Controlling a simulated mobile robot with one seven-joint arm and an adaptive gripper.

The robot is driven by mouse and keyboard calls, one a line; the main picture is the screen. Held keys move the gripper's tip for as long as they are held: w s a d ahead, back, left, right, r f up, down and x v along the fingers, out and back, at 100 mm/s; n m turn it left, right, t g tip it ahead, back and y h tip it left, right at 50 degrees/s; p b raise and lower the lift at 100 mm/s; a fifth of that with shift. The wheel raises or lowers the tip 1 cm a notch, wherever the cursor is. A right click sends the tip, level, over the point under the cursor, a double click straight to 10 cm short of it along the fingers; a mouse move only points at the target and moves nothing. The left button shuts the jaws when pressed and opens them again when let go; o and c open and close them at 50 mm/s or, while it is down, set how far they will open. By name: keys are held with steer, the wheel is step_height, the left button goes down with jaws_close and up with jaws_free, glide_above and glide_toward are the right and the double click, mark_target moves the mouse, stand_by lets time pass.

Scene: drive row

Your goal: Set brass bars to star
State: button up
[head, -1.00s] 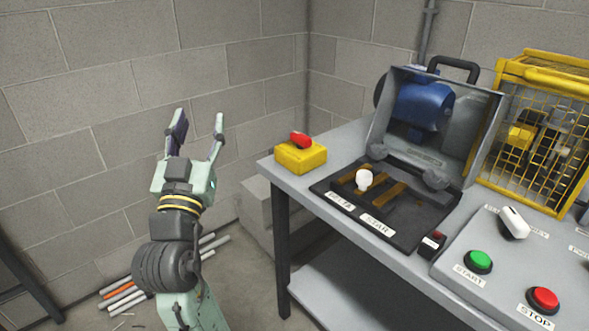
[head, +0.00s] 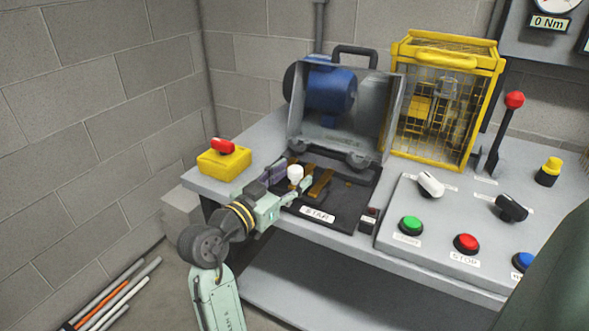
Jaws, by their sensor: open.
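The brass bars (head: 319,184) lie in a black terminal tray (head: 357,195) on the bench, below the open grey lid of the motor box. A white knob (head: 295,173) stands up from among the bars. The STAR label (head: 318,213) is on the tray's front edge. The DELTA label is hidden behind my gripper. My gripper (head: 289,179) is open at the tray's left side. Its fingers reach toward the white knob, one on each side in the picture. I cannot tell whether they touch it.
A yellow box with a red switch (head: 223,146) sits left of the tray. The blue motor (head: 329,88) stands behind it. To the right are a yellow cage (head: 447,100), a control panel with green (head: 411,224) and red (head: 466,243) buttons, and a red-topped lever (head: 514,100).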

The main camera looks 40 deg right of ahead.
steer(key=shift+x, duration=1)
steer(key=shift+w, duration=0.1)
jaws_close()
